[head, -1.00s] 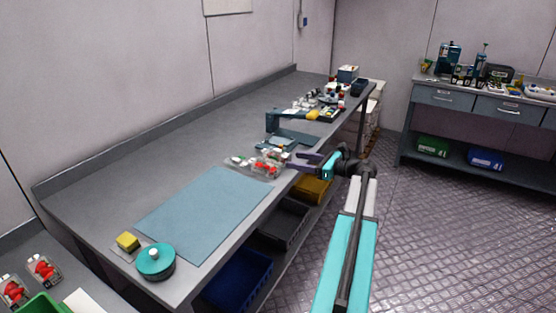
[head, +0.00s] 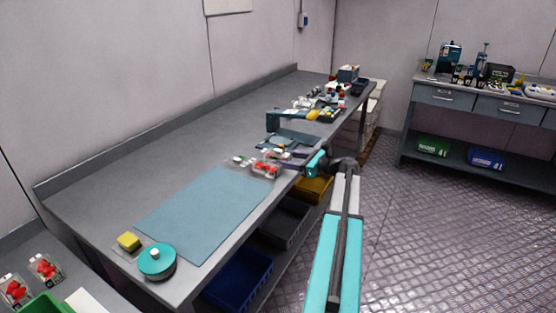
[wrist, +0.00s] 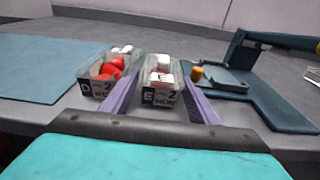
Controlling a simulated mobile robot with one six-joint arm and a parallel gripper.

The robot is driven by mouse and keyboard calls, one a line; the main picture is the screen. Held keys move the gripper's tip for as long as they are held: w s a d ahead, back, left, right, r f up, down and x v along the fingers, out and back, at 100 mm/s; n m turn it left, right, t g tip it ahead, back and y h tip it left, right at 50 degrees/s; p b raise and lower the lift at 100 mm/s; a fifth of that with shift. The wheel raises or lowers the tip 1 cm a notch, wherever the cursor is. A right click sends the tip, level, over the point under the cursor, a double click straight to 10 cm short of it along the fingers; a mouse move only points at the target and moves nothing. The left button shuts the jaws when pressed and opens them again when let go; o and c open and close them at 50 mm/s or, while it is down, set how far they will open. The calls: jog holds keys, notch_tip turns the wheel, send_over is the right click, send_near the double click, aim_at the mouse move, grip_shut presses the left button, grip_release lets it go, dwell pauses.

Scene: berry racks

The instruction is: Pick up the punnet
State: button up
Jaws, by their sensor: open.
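Two clear punnets stand side by side on the bench. The left one (wrist: 98,88) holds red berries and has a dark label with "D" and "2"; it also shows in the head view (head: 264,172). The right one (wrist: 161,94), labelled "E" and "2", shows whitish contents on top. My gripper (wrist: 162,68) is open, with its purple fingers on either side of the "E" punnet. I cannot tell whether they touch it. The left finger lies between the two punnets. In the head view my gripper (head: 287,157) reaches over the bench edge.
A blue-grey stand with a flat base (wrist: 226,82) is just right of the punnets. More small items crowd the bench's far end.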

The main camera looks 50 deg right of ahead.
aim_at(278, 157)
jog(key=shift+x, duration=1.75)
jog(key=c, duration=0.8)
